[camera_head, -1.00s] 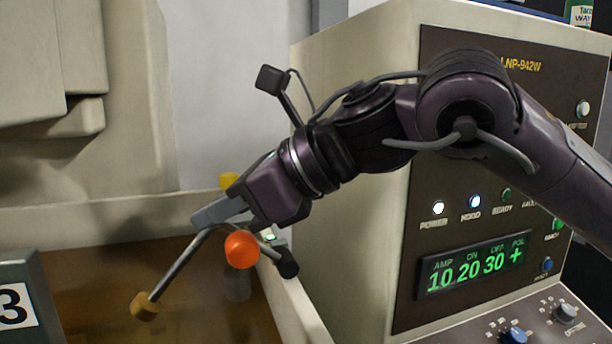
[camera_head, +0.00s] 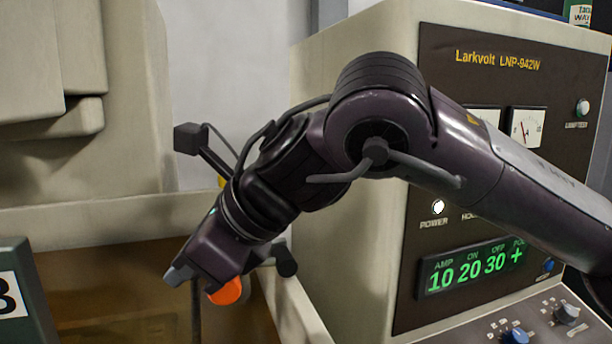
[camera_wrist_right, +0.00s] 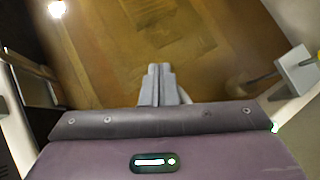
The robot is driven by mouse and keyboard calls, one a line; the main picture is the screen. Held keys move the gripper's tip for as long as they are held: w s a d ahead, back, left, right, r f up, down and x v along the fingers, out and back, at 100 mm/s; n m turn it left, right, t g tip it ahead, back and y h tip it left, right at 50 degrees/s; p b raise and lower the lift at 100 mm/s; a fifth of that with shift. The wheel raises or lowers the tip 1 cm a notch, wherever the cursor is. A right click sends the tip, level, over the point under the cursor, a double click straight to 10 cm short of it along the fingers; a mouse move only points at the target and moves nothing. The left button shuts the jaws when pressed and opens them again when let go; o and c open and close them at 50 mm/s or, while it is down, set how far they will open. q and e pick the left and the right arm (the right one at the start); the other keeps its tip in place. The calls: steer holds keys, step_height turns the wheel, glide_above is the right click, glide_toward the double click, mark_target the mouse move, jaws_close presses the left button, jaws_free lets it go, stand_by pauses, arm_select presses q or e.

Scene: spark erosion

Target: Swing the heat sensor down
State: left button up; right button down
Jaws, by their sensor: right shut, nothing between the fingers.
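The heat sensor's thin grey rod (camera_head: 196,312) hangs nearly upright below my right gripper, over the brown tank. Its lower end is not visible in the head view. My right gripper (camera_head: 177,277) is shut and empty, pointing down and left, close to the rod; I cannot tell whether they touch. In the right wrist view the shut fingers (camera_wrist_right: 158,75) point at the tank floor, and a short pale piece shows just right of them. My left gripper is not in view.
The tank's cream rim (camera_head: 90,217) runs behind and to the right of the arm. The control cabinet (camera_head: 350,235) stands close on the right. A dark green block with a number label (camera_head: 22,280) is at the lower left. A black knob (camera_head: 287,262) sits near the right rim.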

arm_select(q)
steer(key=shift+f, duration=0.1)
arm_select(e)
steer(key=shift+f, duration=0.3)
steer(key=shift+a, duration=0.1)
